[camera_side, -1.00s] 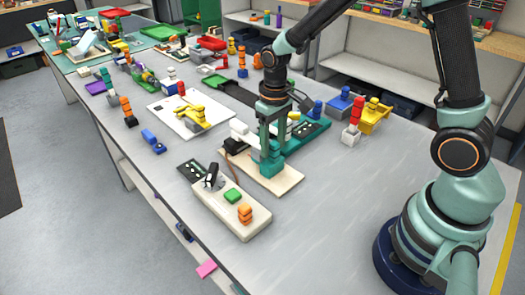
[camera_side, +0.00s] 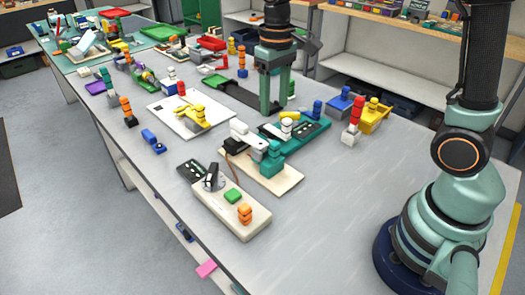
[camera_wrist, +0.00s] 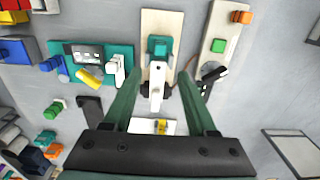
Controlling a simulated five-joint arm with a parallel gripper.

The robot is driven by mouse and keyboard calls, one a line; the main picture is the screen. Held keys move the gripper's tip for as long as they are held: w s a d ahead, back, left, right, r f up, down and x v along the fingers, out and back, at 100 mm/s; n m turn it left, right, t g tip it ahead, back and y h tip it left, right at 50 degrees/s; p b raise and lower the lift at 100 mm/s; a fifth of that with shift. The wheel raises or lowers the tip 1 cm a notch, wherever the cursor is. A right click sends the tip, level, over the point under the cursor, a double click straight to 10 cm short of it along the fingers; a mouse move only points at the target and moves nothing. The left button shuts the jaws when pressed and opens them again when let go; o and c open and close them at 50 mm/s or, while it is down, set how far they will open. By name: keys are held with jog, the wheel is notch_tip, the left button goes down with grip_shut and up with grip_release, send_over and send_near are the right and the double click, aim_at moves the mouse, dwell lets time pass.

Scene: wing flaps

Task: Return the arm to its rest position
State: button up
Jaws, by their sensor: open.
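My gripper (camera_side: 274,108) is open and empty, pointing down, raised above the bench behind the cream board. Its two teal fingers also show in the wrist view (camera_wrist: 158,82), spread apart. Below it, the cream board (camera_side: 286,182) carries a teal block (camera_side: 271,162) and a white lever-like part (camera_side: 240,130). In the wrist view the teal block (camera_wrist: 158,47) and white part (camera_wrist: 156,88) show beyond and between the fingers, touching neither. The upper arm runs out of the top of the side view.
A cream control box (camera_side: 217,202) with a green button and orange knob stands nearest the front. A teal panel (camera_side: 310,138) with levers lies behind the board. A yellow bin (camera_side: 374,118) and several small stacks crowd the back. The bench's right front is clear.

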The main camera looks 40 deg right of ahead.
jog(key=s+d+r+t, duration=0.2)
jog(key=s+r+t, duration=0.3)
jog(key=s, duration=0.5)
jog(key=shift+d+t, duration=0.25)
jog(key=shift+t, duration=0.05)
jog(key=shift+s+r, duration=0.1)
dwell(1.3)
